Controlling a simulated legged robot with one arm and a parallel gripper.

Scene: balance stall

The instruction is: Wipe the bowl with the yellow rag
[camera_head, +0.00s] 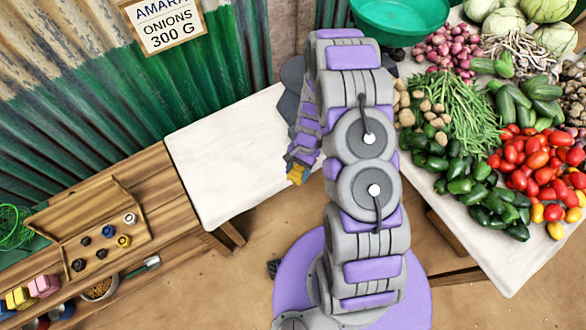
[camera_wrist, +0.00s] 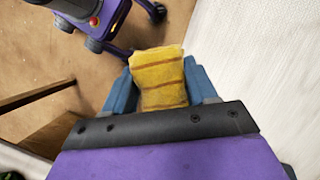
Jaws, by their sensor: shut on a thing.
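The yellow rag (camera_wrist: 160,72), with brown stripes, is held between the two blue fingers of my gripper (camera_wrist: 161,88) in the wrist view. In the head view the rag (camera_head: 296,175) shows as a small yellow patch at the end of my gripper (camera_head: 299,165), near the right edge of the white table. A green bowl (camera_head: 388,27) is at the top of the head view, partly cut off by the frame edge. It is apart from the rag, up and to the right. Part of my gripper is hidden behind my arm in the head view.
A bare white table (camera_head: 225,165) is left of my arm. A wooden bench (camera_head: 125,185) holds an open box of weights (camera_head: 105,240). Vegetables crowd the right table (camera_head: 490,262). A sign (camera_head: 165,22) hangs on the corrugated wall (camera_head: 90,90).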

